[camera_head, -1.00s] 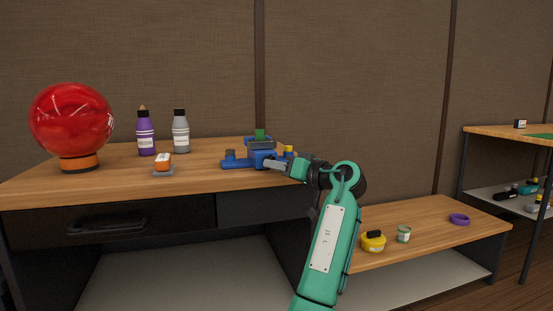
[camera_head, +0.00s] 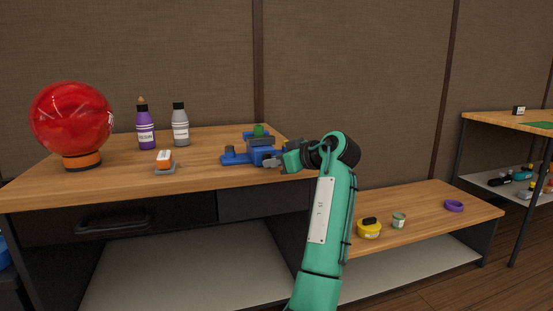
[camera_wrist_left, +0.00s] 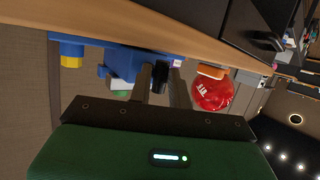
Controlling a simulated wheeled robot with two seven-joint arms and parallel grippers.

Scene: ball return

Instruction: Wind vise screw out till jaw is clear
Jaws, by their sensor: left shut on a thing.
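The blue vise (camera_head: 240,158) with grey jaws stands on the wooden workbench near its right end. A green piece (camera_head: 259,130) shows at the top of its jaws. My left gripper (camera_head: 268,163) is at the vise's near right side. In the left wrist view the vise (camera_wrist_left: 122,63) is beyond the fingers, and a dark part (camera_wrist_left: 160,79), seemingly the vise screw's handle, sits between them. The left gripper is shut on it. The fingers hide part of the screw, so I cannot tell the jaw gap. My right gripper is not in view.
The workbench (camera_head: 210,178) also holds a red ball (camera_head: 72,118) on an orange-and-black stand, purple (camera_head: 146,130) and grey (camera_head: 181,128) bottles, and an orange-and-white item (camera_head: 164,160). A lower bench (camera_head: 425,212) at right carries a yellow container (camera_head: 369,229), a small tin (camera_head: 399,220) and a purple ring (camera_head: 454,206).

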